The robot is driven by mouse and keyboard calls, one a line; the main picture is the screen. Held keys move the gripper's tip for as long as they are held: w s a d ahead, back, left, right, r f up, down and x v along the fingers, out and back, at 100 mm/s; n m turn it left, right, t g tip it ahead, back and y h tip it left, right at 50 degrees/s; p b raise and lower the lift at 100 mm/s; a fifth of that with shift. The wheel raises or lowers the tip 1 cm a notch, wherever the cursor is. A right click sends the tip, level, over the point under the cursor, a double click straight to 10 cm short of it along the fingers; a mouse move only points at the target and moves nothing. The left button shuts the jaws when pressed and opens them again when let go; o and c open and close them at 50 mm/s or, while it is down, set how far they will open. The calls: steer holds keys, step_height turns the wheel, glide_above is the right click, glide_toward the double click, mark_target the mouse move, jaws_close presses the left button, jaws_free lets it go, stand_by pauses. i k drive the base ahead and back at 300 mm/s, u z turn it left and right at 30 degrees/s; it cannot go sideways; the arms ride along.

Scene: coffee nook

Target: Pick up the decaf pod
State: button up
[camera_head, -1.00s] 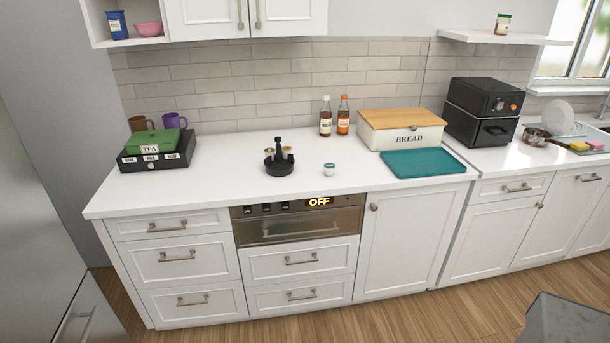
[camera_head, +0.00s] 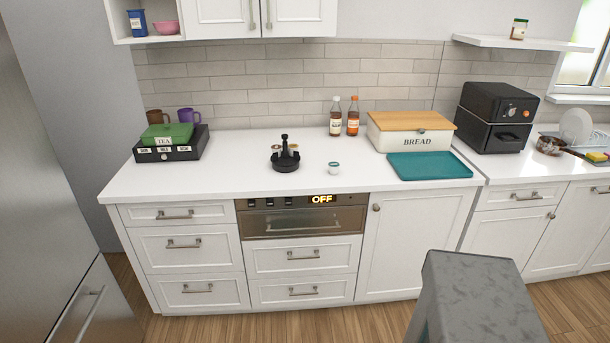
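A small white pod with a teal-green rim (camera_head: 334,168) stands alone on the white counter (camera_head: 235,182), near its front edge. A round black pod carousel (camera_head: 285,165) with a central knob stands to its left and holds at least two small pale pods. No pod label is readable, so I cannot tell which pod is the decaf one. My gripper is not in view.
A teal tray (camera_head: 432,178) and a bread box (camera_head: 408,139) lie right of the loose pod. Two syrup bottles (camera_head: 353,116) stand behind it. A tea box (camera_head: 168,136) on a black drawer unit (camera_head: 182,151) is at left. The counter around the loose pod is clear.

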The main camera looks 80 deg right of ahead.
mark_target(334, 166)
steer(key=z, duration=1)
steer(key=k, duration=0.1)
steer(key=u, duration=2.3)
steer(key=k, duration=1.25)
steer(key=z, duration=1.4)
